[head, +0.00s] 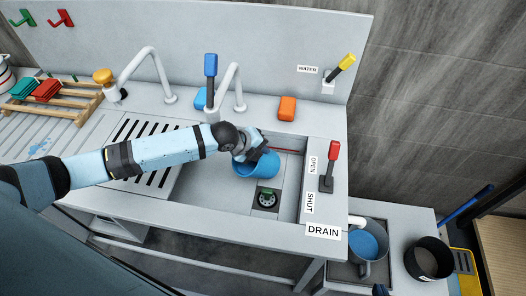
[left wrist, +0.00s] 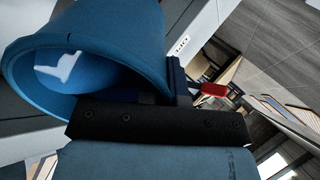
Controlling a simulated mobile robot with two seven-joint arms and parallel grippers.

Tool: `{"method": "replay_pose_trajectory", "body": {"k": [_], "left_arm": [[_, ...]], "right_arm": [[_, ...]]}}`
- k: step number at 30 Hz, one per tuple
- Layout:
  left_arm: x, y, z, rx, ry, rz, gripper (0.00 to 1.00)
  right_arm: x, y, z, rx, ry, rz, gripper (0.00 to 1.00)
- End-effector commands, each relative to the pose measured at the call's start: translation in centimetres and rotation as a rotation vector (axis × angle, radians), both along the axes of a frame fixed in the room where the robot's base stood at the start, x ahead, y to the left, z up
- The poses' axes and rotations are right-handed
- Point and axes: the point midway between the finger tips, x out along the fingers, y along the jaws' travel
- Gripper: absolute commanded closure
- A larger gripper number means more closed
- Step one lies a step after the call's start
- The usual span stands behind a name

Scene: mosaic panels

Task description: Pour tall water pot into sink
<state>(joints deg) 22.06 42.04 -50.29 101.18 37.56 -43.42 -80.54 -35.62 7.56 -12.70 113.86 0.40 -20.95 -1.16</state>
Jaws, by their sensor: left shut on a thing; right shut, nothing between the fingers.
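A blue pot (head: 258,165) is in my left gripper (head: 250,150), over the sink (head: 236,197). It also shows in the left wrist view (left wrist: 130,40), tilted, with its open mouth toward the lower left and a pale patch inside. My left gripper is shut on its side; the fingers are partly hidden. I cannot tell whether water is leaving the pot. My right gripper is not clearly in view.
A red lever (head: 330,165) stands beside the OPEN and SHUT labels, right of the sink. A blue-handled faucet (head: 211,75) and a yellow lever (head: 343,66) are behind. A wooden rack (head: 60,105) is left.

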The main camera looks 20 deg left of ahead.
Motion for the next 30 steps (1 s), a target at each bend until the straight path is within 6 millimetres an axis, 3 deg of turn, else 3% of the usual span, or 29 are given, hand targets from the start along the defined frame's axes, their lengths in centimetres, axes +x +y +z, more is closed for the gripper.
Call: {"method": "replay_pose_trajectory", "body": {"k": [30], "left_arm": [[-0.9, 0.7, 1.6, -0.115, -0.151, 0.0, 1.0]], "right_arm": [[0.1, 0.6, -3.0, 0.007, 0.003, 0.014, 1.0]]}}
